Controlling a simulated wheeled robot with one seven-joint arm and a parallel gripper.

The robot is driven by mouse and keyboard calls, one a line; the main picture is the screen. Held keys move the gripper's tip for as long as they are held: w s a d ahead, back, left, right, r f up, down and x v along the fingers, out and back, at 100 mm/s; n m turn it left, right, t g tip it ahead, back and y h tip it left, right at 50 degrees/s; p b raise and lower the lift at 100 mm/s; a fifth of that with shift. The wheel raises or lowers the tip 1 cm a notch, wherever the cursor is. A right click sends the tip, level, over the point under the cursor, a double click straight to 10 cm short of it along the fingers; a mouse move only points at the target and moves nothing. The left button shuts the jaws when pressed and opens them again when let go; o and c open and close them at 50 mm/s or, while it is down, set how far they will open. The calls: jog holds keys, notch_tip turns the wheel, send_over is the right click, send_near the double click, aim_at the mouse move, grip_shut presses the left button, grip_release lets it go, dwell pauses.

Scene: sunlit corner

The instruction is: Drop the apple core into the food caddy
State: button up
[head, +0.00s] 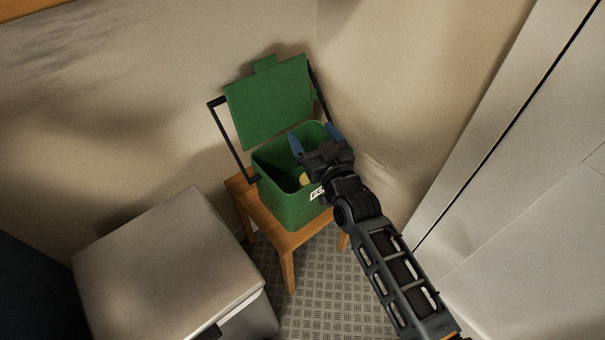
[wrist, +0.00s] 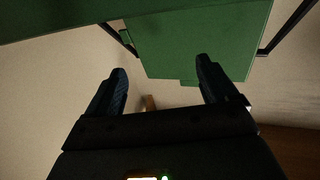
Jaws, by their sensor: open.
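The green food caddy (head: 283,204) stands upright on a small wooden stool, its lid (head: 268,103) raised and leaning back. My gripper (head: 314,134) is over the caddy's right side, fingers spread and apart. In the wrist view my gripper (wrist: 162,65) is open with nothing between its fingers, and the green lid (wrist: 200,40) fills the top. A small yellowish thing, which looks like the apple core (head: 304,179), shows inside the caddy beside my gripper. My gripper hides part of the opening and of the white label.
The wooden stool (head: 286,242) stands on a patterned metal floor (head: 325,300) in the corner. A grey box-like unit (head: 170,265) is at front left. A pale cabinet (head: 530,210) stands on the right. The caddy's black handle (head: 231,143) stands up beside the lid.

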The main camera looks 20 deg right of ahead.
jog(key=shift+s+p, duration=0.5)
jog(key=shift+s, duration=2.15)
jog(key=shift+s, duration=0.1)
jog(key=s+g+p, duration=0.1)
jog(key=s+p, duration=0.2)
jog(key=s, duration=1.2)
jog(key=s+r+g+p, duration=0.1)
jog(key=s+r+p, duration=0.1)
jog(key=s+r, duration=0.7)
jog(key=s+r+g+p, duration=0.1)
jog(key=s+r+p, duration=0.1)
jog(key=s+r, duration=0.8)
jog(key=f+v, duration=0.1)
jog(key=v, duration=0.7)
jog(key=shift+s+f, duration=0.2)
jog(key=shift+f, duration=0.05)
jog(key=shift+o, duration=0.3)
